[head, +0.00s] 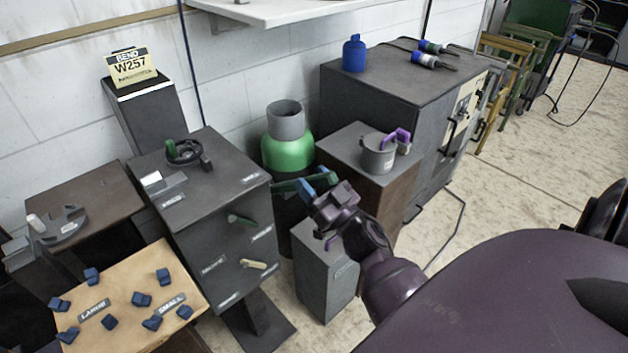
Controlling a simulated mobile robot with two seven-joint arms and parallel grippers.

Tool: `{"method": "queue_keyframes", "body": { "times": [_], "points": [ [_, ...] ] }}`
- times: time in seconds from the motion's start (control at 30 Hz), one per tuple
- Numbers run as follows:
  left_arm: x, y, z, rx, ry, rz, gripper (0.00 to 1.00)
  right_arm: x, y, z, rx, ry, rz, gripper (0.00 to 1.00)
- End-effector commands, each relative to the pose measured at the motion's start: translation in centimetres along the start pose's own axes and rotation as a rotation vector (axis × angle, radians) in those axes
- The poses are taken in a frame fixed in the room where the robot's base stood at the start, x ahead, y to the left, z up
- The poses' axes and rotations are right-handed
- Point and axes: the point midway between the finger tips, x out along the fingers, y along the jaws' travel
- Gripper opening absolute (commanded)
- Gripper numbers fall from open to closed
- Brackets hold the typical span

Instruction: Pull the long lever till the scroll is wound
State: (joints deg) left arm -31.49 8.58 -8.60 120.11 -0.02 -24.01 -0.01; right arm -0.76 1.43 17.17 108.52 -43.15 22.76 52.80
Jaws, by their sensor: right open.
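My right gripper (316,186), with blue fingertips, is open above the grey pedestal box, its arm coming in from the lower right. A dark green bar (287,185) ends close beside the fingertips; I cannot tell whether they touch it. The dark grey cabinet (222,190) carries a short green lever (240,219) and a cream lever (254,264) on its front, each beside small labels too small to read. I cannot tell which of these is the long lever. No scroll can be made out. My left gripper is out of view.
A green tank (287,152) stands behind the gripper. A brown box (350,150) with a grey cup (378,157) is close to its right. A grey pedestal box (324,275) stands below. A wooden board (135,285) with several blue blocks lies lower left.

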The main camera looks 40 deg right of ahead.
Motion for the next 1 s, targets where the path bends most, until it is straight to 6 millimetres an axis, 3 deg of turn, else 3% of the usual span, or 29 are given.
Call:
{"method": "queue_keyframes", "body": {
  "times": [0.27, 0.6, 1.0],
  "points": [
    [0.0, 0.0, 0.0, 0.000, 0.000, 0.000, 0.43, 0.1, 0.0, 0.0, 0.000, 0.000, 0.000, 0.49],
    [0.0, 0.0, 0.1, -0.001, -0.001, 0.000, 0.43, 0.1, 0.0, 0.0, 0.000, 0.001, 0.000, 0.00],
    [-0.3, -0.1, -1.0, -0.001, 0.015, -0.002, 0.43, 1.1, 0.0, -0.5, 0.000, -0.011, -0.001, 0.00]
  ]
}}
